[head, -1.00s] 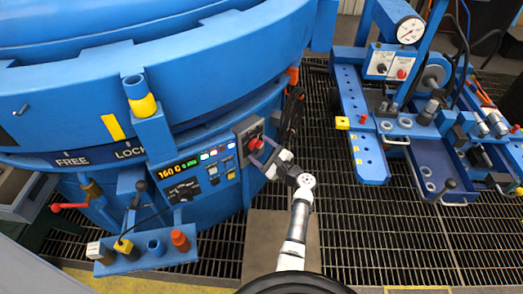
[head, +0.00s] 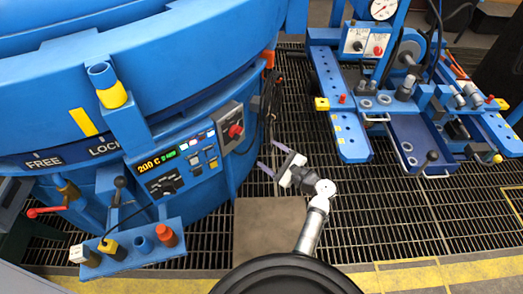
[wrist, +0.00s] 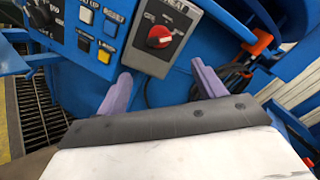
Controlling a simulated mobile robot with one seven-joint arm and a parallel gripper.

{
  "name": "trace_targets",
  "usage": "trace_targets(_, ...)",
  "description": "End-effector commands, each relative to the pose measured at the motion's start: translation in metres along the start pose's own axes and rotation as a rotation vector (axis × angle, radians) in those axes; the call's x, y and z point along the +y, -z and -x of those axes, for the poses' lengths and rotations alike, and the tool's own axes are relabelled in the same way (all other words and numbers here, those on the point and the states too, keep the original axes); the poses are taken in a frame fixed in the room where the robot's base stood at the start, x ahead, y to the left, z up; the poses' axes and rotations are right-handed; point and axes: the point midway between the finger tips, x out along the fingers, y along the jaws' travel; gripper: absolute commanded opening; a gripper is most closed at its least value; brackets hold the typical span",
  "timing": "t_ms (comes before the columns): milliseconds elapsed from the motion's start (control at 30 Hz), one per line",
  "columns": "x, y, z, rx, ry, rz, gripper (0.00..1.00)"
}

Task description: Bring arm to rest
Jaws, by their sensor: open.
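My gripper (head: 272,158) is open and empty, with its two purple fingers apart. In the head view it hangs over the floor grating, to the right of the furnace's control panel and clear of it. The red rotary knob (head: 235,130) sits on a grey box at the panel's right end. In the wrist view the same red knob (wrist: 159,37) shows beyond the fingers, between them and untouched. The panel display (head: 157,163) reads 200 C in the head view.
The large blue furnace (head: 200,60) fills the left. A shelf (head: 135,255) with plugs and sockets juts out at lower left. A blue cart-like rig (head: 345,130) with a gauge (head: 383,8) stands at right. Open grating (head: 385,215) lies between. Dark cables (head: 268,95) hang beside the panel.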

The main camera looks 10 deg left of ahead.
Motion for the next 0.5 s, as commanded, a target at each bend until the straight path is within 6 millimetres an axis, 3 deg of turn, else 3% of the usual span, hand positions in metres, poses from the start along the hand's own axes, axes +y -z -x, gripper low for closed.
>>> trace_targets(500,0.0004,-0.0001,0.0059,0.000,-0.001,-0.001,0.69)
